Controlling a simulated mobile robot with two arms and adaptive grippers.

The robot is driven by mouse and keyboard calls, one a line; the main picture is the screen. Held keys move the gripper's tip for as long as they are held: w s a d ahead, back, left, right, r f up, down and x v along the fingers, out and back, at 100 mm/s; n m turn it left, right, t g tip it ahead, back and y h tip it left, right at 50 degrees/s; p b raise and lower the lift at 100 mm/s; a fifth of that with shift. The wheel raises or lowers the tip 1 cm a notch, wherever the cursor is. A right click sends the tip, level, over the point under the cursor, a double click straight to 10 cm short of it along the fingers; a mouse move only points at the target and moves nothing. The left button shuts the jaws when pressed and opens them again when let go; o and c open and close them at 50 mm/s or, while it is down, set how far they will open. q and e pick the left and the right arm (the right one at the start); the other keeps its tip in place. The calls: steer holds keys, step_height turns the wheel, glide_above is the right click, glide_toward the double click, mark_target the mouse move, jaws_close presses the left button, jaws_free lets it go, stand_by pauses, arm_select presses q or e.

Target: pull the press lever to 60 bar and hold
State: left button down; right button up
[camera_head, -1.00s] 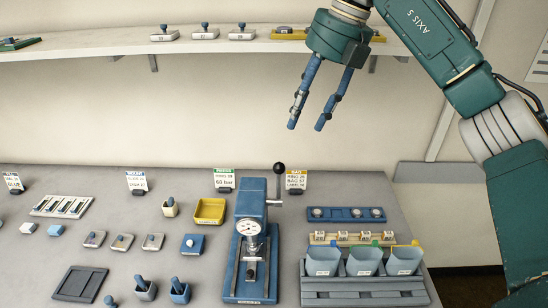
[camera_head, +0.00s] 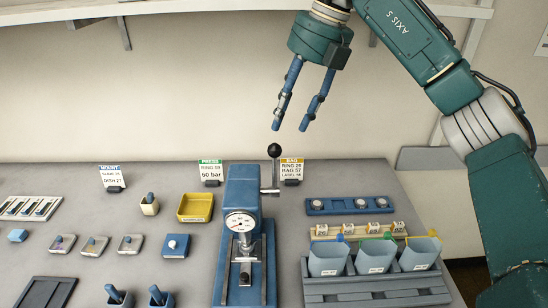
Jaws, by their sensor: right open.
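The blue press (camera_head: 240,240) stands on the bench with a round white gauge (camera_head: 240,222) on its front. The gauge needle is too small to read. Its lever (camera_head: 274,172) rises at the press's right side, upright, with a black ball knob (camera_head: 274,150) on top. A sign (camera_head: 211,172) behind the press reads 60 bar. My right gripper (camera_head: 291,128) points down with its two blue fingers apart and empty. In the picture it is just above the knob, and it does not touch it. My left gripper is not in view.
Right of the press are a blue tray with round pieces (camera_head: 345,206) and a grey rack (camera_head: 380,284) holding bins. A yellow tray (camera_head: 195,208) and small blocks lie to the left. A wall shelf edge (camera_head: 200,10) runs along the top.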

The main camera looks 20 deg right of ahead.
mark_target(274, 148)
steer(key=p+x, duration=0.1)
steer(key=x, duration=0.3)
steer(key=shift+s, duration=0.15)
steer(key=p+x, duration=0.1)
steer(key=x, duration=0.4)
steer(key=shift+f+p, duration=0.1)
steer(key=shift+p, duration=0.2)
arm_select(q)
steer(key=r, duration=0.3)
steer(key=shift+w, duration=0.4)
arm_select(e)
steer(key=shift+a+f, duration=0.2)
steer(key=shift+f, duration=0.15)
steer(key=shift+c, duration=0.5)
jaws_close()
